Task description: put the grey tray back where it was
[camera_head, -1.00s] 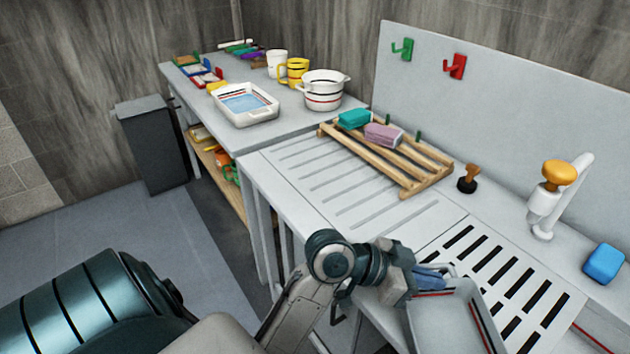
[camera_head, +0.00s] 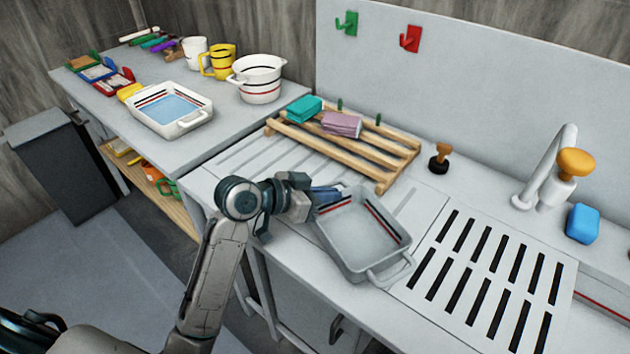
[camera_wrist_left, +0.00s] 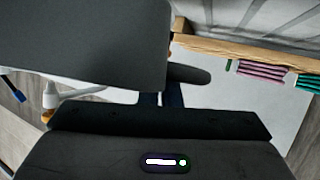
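The grey tray (camera_head: 364,262) is a shallow rectangular dish with a loop handle at its near right end and red and black stripes inside. In the head view it is over the counter, between the wooden rack and the slotted panel. My left gripper (camera_head: 326,194) is shut on its far left end. I cannot tell whether the tray touches the counter. In the left wrist view a large dark grey surface (camera_wrist_left: 85,45) fills the upper left; I cannot tell whether it is the tray. My right gripper is not in view.
The wooden rack (camera_head: 362,163) holds a teal sponge (camera_head: 298,109) and a pink one (camera_head: 341,124), just behind the tray. The slotted panel (camera_head: 490,270) is clear. A brown stopper (camera_head: 438,158), tap (camera_head: 550,175) and blue sponge (camera_head: 582,223) stand farther right. A white dish (camera_head: 196,122) is on the left table.

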